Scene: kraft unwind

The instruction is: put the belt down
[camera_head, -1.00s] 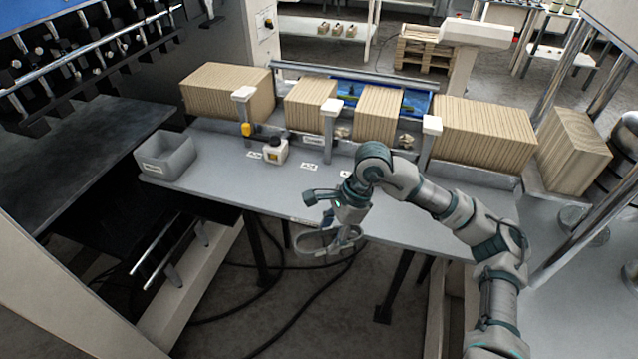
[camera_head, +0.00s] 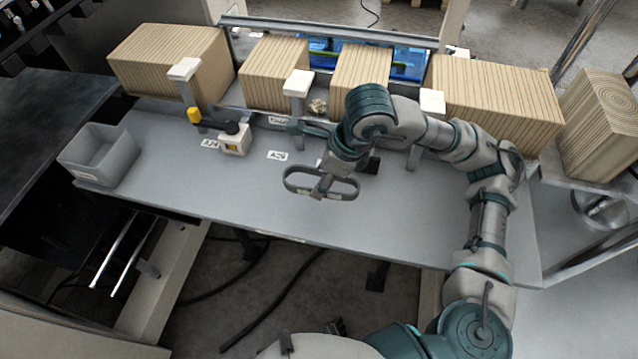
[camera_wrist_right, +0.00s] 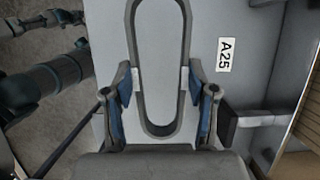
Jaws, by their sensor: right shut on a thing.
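The belt (camera_head: 294,183) is a narrow dark grey closed loop, drawn out long. My right gripper (camera_head: 326,184) is shut on it and holds it over the grey worktop (camera_head: 230,200), right of the middle. In the right wrist view the loop (camera_wrist_right: 160,131) runs between the two fingers (camera_wrist_right: 160,88), which press on its sides, and its far end leaves the frame at the top. I cannot tell whether the belt touches the worktop. My left gripper is not in view.
A grey open bin (camera_head: 100,155) stands at the worktop's left end. Posts (camera_head: 298,95) and striped blocks (camera_head: 275,75) line the rear. The worktop's front left is clear.

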